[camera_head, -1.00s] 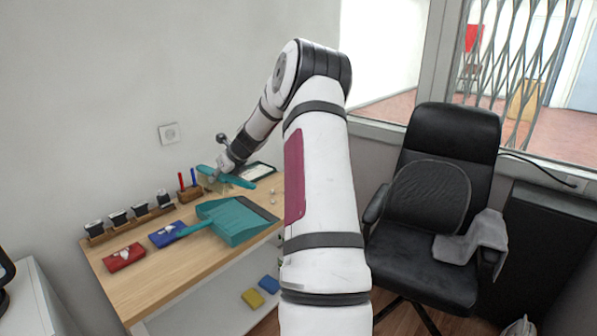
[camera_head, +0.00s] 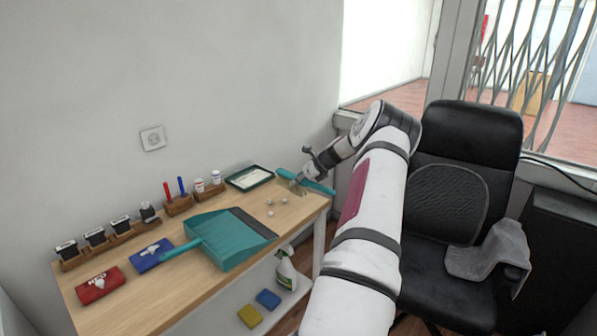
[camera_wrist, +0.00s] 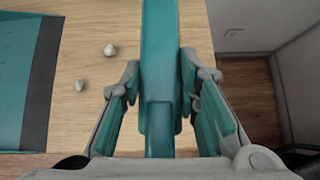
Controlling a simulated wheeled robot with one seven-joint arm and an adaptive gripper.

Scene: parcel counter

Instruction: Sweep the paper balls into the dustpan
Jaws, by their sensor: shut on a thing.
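My gripper (camera_head: 303,181) is shut on a teal brush (camera_head: 321,188) near the right end of the wooden counter. In the wrist view the brush (camera_wrist: 162,40) runs lengthwise between the fingers. The teal dustpan (camera_head: 228,246) lies on the counter to the left, its dark lip towards the paper balls. A few small white paper balls (camera_head: 270,213) lie on the bare wood between dustpan and brush. The wrist view shows two clearly, one paper ball (camera_wrist: 109,50) nearer the brush and another nearer the dustpan lip (camera_wrist: 42,80). A small pale bit beside the right finger is partly hidden.
A dark-rimmed tray (camera_head: 249,178) lies at the back of the counter (camera_head: 150,303), left of my gripper. Stamps, a pen holder and small bottles line the wall. Red (camera_head: 99,287) and blue (camera_head: 151,255) packs sit left of the dustpan. A black chair (camera_head: 455,220) stands right.

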